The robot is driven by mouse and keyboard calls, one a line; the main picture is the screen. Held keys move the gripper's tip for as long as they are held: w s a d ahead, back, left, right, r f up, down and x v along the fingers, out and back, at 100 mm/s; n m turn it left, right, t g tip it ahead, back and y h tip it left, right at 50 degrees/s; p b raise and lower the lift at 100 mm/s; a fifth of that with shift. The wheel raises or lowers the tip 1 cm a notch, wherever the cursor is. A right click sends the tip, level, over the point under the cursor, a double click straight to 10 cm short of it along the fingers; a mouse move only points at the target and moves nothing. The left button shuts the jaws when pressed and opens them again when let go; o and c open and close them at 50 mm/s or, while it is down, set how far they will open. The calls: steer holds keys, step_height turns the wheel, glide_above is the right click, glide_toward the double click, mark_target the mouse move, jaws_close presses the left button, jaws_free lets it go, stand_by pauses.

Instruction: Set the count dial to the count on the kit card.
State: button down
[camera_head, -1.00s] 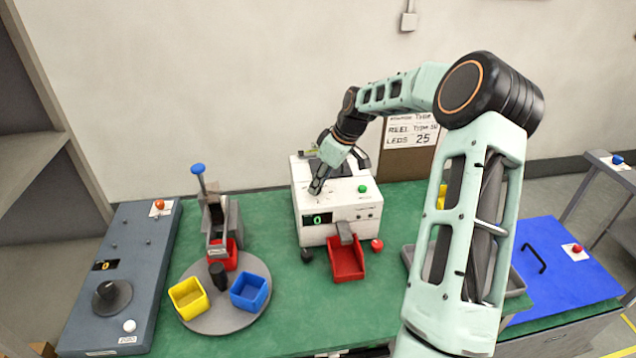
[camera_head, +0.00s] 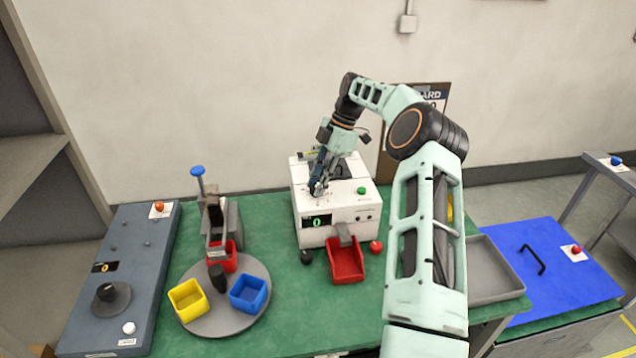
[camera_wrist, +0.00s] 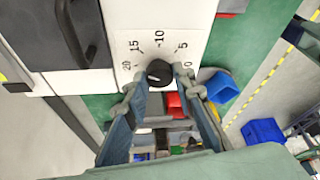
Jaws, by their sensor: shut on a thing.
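The count dial (camera_wrist: 159,72) is a black round knob on a white panel with a printed scale reading 20, 15, 10, 5 and 0. In the wrist view, my gripper (camera_wrist: 158,85) has a finger on each side of it and is shut on it. In the head view, my gripper (camera_head: 317,189) points down onto the top of the white machine (camera_head: 350,217) and hides the dial. The machine's green display (camera_head: 317,221) reads 0. The kit card (camera_head: 437,97) stands behind the bench, mostly hidden by my arm; only part of its lettering shows.
A red tray (camera_head: 345,262) sits under the machine's chute. A green button (camera_head: 362,190) is on its top. A turntable (camera_head: 213,318) with red, yellow and blue bins stands left. A grey panel with a dial (camera_head: 110,292) is far left; a grey tray (camera_head: 490,262) lies right.

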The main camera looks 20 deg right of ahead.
steer(key=n+g, duration=0.1)
steer(key=n, duration=0.2)
steer(key=shift+w+n+h, duration=0.15)
steer(key=shift+n+h, duration=0.15)
steer(key=shift+n, duration=0.1)
steer(key=shift+n+g, duration=0.5)
steer(key=shift+n, duration=0.4)
stand_by(0.3)
steer(key=c, duration=1.6)
jaws_free()
steer(key=shift+m, duration=0.4)
